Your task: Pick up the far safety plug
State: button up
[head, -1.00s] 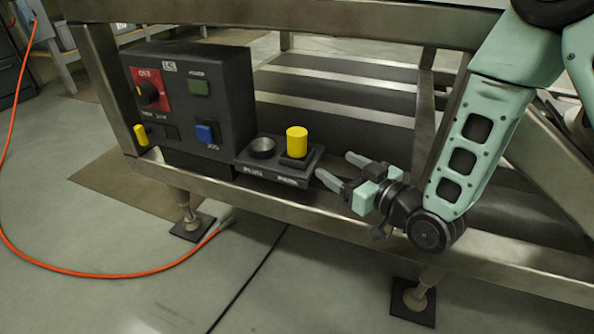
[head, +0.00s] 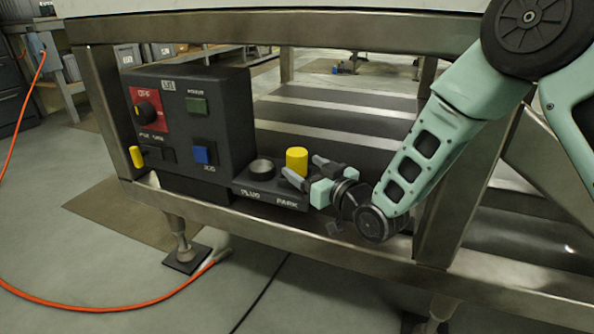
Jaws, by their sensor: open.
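A yellow cylindrical plug (head: 297,158) stands upright in the PARK side of a low black holder (head: 262,198). The PLUG side beside it has an empty-looking round dark socket (head: 263,167). My gripper (head: 300,165) is open and reaches in from the right. In the picture one finger overlaps the plug's lower front and the other is at its right, behind. I cannot tell whether either finger touches it. A smaller yellow piece (head: 137,156) shows at the left of the control box; I cannot tell whether it is another plug.
The black control box (head: 228,120) with a red OFF panel (head: 147,105), a green button and a blue button stands left of the holder. A metal frame beam (head: 230,212) runs in front below, another above. An orange hose (head: 70,302) lies on the floor.

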aim_at(292, 160)
jog(key=b+x, duration=0.2)
jog(key=x, duration=0.3)
jog(key=shift+a, duration=0.15)
jog(key=c, duration=1.2)
